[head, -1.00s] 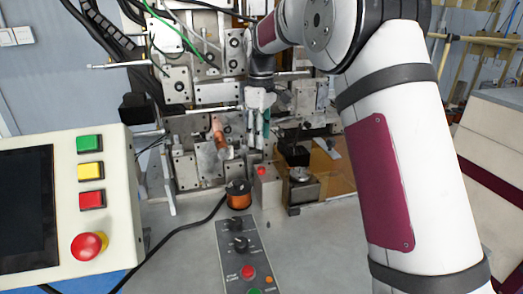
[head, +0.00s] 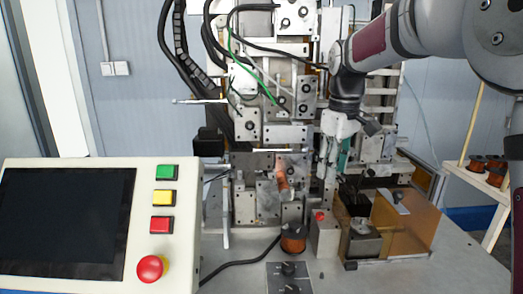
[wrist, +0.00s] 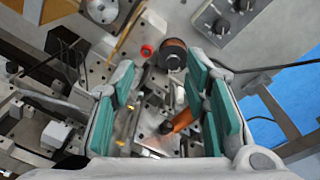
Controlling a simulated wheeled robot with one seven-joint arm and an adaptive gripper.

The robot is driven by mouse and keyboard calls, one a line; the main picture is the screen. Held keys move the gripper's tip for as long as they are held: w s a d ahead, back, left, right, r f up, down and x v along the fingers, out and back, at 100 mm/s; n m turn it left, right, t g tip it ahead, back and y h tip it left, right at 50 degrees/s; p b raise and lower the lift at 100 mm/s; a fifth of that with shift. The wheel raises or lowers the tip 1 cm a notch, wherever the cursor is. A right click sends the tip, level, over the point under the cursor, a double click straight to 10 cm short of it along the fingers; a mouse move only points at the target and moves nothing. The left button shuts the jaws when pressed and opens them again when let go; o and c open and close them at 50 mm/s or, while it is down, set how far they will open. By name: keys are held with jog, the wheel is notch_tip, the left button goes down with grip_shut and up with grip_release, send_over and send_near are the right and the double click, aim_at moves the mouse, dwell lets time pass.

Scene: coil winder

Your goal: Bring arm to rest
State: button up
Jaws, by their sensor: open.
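My gripper (head: 333,165) hangs fingers down in front of the coil winder (head: 268,135), right of its copper-coloured part (head: 282,175) in the head view. Its teal finger pads are apart, and nothing is between them. In the wrist view, the open gripper (wrist: 162,100) has metal plates of the winder behind it. The copper-coloured part (wrist: 180,120) shows near the right pads. My white arm reaches in from the upper right of the head view.
A control panel (head: 98,215) with a screen and buttons stands at left. A copper spool (head: 293,237), a red-button box (head: 323,233) and an amber plate (head: 408,222) sit below the gripper. A rack with several spools (head: 485,168) stands at right.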

jog(key=s+f+m+t, duration=0.1)
jog(key=s+m+t, duration=0.1)
jog(key=s, duration=1.3)
jog(key=s+f+m+t, duration=0.1)
jog(key=s+m, duration=0.4)
jog(key=s, duration=1)
jog(key=shift+s+f+t, duration=0.15)
jog(key=shift+f+t, duration=0.1)
jog(key=shift+t, duration=0.35)
jog(key=shift+d, duration=0.1)
